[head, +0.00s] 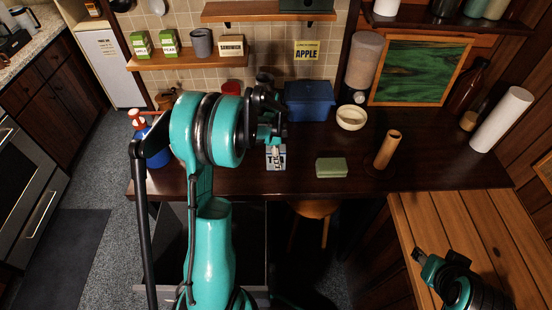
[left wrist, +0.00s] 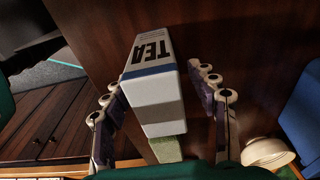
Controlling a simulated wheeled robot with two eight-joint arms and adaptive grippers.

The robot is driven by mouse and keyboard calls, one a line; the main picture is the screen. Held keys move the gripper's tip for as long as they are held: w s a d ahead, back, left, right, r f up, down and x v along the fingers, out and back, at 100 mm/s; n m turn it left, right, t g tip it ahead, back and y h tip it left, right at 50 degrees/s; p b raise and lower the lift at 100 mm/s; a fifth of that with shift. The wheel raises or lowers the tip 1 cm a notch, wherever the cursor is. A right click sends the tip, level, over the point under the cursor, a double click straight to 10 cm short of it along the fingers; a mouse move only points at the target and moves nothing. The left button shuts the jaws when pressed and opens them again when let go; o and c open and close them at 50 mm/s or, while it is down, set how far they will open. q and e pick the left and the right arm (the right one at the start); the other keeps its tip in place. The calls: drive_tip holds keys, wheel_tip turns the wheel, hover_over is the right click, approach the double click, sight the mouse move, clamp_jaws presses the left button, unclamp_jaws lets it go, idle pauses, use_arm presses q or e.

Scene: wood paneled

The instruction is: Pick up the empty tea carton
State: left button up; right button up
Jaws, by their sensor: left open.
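The tea carton (head: 276,162), white with dark lettering and a blue band, is on the dark wooden counter (head: 235,180). In the left wrist view the carton (left wrist: 152,103) stands between the two spread fingers of my left gripper (left wrist: 154,77), with a gap visible on each side. My left gripper (head: 271,138) is open, just above and behind the carton in the head view, and partly covers it. Whether the carton is empty cannot be seen. My right gripper (head: 430,265) is at the lower right, over the wooden bench, and its finger opening is unclear.
A green block (head: 331,168), a brown cylinder (head: 387,149) and a cream bowl (head: 351,117) stand right of the carton. A blue bin (head: 309,101) is behind. The counter's front edge is close to the carton.

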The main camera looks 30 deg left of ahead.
use_arm(q)
drive_tip(key=c, duration=1.2)
drive_tip(key=shift+o, duration=0.2)
drive_tip(key=shift+r, duration=0.1)
